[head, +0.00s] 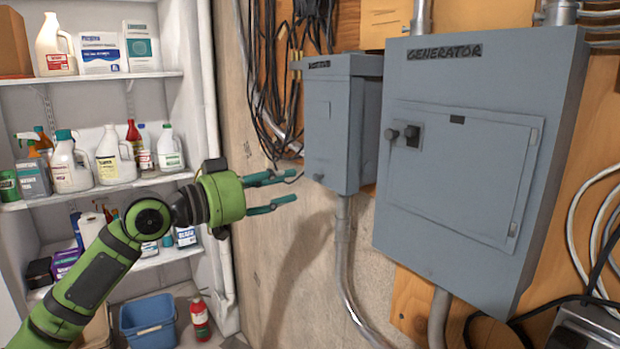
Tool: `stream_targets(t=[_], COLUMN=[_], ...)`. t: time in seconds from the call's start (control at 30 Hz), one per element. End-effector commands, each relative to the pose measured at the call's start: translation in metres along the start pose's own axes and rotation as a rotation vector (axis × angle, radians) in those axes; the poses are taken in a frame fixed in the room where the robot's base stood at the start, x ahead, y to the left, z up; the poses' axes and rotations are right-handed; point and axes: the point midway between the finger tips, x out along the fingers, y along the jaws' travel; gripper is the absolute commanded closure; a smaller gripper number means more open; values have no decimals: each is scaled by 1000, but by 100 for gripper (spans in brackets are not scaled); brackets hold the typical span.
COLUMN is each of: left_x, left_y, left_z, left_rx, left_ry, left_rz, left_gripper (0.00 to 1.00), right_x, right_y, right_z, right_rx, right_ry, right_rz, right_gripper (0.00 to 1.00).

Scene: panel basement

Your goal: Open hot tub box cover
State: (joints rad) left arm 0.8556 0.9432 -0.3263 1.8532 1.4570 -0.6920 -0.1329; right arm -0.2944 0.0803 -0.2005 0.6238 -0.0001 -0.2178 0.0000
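The smaller grey box (345,120) on the wall carries a dark handwritten label too small to read surely; it fits the hot tub box. Its cover (326,125) looks shut, with a small knob or latch (318,178) at the lower edge. My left gripper (294,187) is open, its two dark green fingers pointing right. In the picture it is just left of and below the box's lower front edge. The fingers look empty; I cannot tell whether the upper one touches anything. My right gripper is not in view.
A larger grey box marked GENERATOR (470,150) is to the right, its door shut. A conduit (345,270) runs down from the smaller box. Black cables (268,80) hang to its left. Shelves with bottles (110,155) stand at the left, above a blue bin (150,322).

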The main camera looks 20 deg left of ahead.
Motion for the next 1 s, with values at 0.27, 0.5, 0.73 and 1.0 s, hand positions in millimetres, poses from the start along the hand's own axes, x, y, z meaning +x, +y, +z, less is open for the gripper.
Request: stream_targets(t=[0.27,0.5,0.73,1.0], left_x=[40,65,68,67], left_y=[2,2,1,1], left_z=[-6,-3,-2,-2], left_rx=[-3,-2,0,0], left_ry=[3,2,2,3], left_rz=[6,4,3,3], left_gripper=[61,61,61,100], right_x=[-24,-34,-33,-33], right_y=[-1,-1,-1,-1], right_z=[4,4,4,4], right_rx=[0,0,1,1], right_ry=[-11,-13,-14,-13], right_rz=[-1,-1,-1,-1], right_gripper=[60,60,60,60])
